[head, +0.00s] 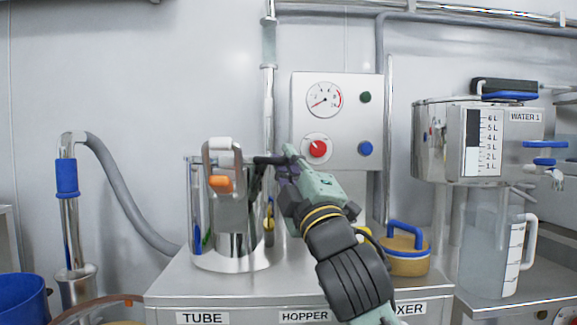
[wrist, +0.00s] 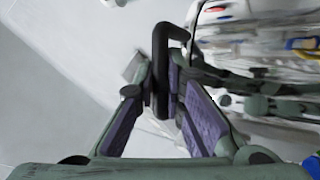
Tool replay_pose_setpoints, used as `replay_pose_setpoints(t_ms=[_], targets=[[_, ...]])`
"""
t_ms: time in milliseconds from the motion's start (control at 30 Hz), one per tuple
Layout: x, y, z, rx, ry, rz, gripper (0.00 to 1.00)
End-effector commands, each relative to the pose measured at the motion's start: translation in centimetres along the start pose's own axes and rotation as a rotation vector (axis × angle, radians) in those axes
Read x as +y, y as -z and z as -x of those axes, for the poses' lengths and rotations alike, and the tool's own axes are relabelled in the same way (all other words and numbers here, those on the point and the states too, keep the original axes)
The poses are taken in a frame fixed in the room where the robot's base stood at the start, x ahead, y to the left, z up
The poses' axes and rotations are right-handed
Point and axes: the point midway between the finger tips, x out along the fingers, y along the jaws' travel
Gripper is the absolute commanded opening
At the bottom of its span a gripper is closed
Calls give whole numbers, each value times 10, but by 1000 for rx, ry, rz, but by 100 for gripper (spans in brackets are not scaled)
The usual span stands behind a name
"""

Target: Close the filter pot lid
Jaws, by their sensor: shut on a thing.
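The filter pot (head: 207,245) is a shiny steel cylinder on the cabinet top, left of centre in the head view. A steel bracket with a pale roller and an orange knob stands at its front. My gripper (head: 280,170) is at the pot's upper right rim. In the wrist view my gripper (wrist: 162,85) is shut on a black looped handle (wrist: 160,45), which lies between the two purple-padded fingers. The black handle (head: 266,160) also shows in the head view, reaching left over the rim. The lid plate is not clearly visible, so I cannot tell its angle.
A gauge panel (head: 345,125) with red, green and blue knobs is behind my gripper. A tan pot with a blue handle (head: 407,262) stands right of my arm. A steel water tank (head: 450,150) and a clear jug (head: 485,255) are farther right. A grey hose (head: 125,190) hangs left.

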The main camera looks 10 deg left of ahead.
Motion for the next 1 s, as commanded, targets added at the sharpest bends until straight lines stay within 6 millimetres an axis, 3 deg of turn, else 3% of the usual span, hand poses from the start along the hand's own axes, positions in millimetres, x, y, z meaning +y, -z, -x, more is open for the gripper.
replay_pose_setpoints(t_ms=[467, 500, 633, 1000], targets=[[-4, 0, 2, 8, -12, 6, 0], [-4, 0, 3, 8, -11, 6, 11], [-5, 0, 2, 7, -11, 5, 20], [-3, -1, 7, 6, -13, 4, 20]])
